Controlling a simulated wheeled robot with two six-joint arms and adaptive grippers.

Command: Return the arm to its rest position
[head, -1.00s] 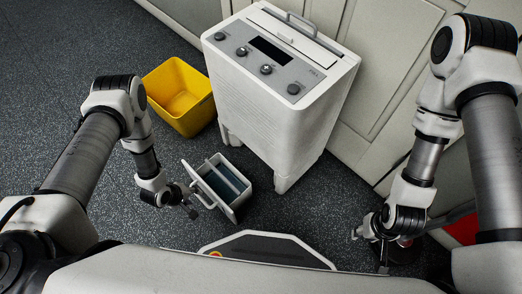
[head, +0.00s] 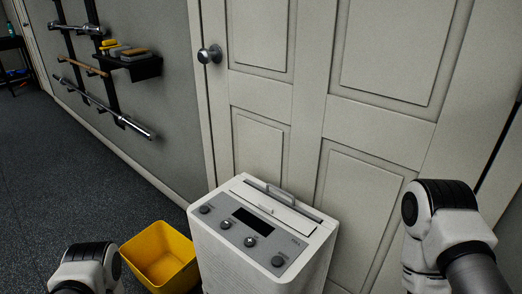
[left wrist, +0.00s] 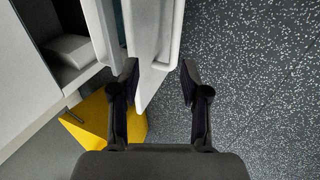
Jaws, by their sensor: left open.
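My left gripper (left wrist: 160,72) shows in the left wrist view with its two dark fingers apart and nothing between the tips. In the head view only the upper part of my left arm (head: 86,270) shows at the bottom left, and my right arm (head: 445,230) at the right. Both hands are below that picture's edge.
A white appliance (head: 228,258) with a top control panel stands before a panelled door (head: 380,120). A yellow bin (head: 160,255) is left of it. Bars and a small shelf (head: 130,66) hang on the left wall. Speckled floor right of the gripper is clear.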

